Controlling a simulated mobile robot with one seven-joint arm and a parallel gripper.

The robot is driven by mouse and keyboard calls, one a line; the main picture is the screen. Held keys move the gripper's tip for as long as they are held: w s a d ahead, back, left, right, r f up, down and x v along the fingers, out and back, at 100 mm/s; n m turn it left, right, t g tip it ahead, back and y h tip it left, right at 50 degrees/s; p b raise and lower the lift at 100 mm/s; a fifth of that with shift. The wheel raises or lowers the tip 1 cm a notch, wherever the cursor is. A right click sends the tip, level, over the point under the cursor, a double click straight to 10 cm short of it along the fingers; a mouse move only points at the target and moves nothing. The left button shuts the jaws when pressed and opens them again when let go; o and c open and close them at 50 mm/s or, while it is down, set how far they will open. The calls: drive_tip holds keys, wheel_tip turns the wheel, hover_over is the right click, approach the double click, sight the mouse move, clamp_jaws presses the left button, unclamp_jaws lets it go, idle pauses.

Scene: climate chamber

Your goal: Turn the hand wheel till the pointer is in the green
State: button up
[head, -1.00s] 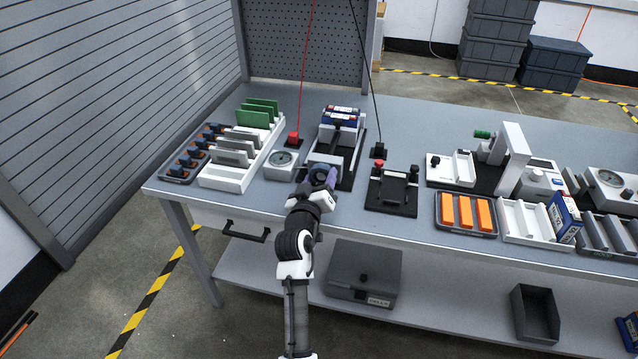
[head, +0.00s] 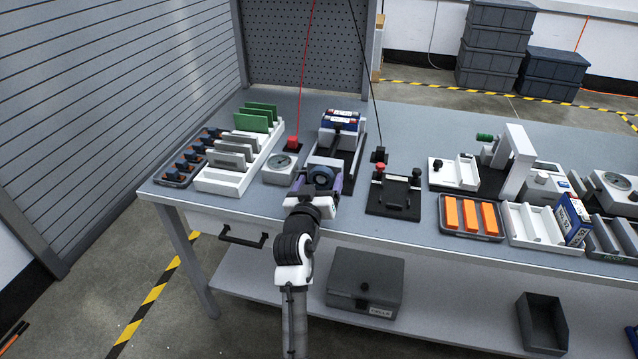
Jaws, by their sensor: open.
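The hand wheel (head: 321,176) is a dark round wheel on the front of a grey block. The block sits at the near end of a black-railed fixture (head: 350,165) on the bench. My gripper (head: 322,184) is open at the wheel's near side, with a purple finger to the left and right of it. Whether the fingers touch the wheel cannot be told.
A white rack (head: 228,180) with green and grey plates stands left. A tray of orange bars (head: 470,233) is farther right. Red and black cables hang behind.

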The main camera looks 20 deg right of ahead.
drive_tip(key=b+v, duration=0.3)
drive_tip(key=v, duration=1)
drive_tip(key=shift+s+a, duration=0.3)
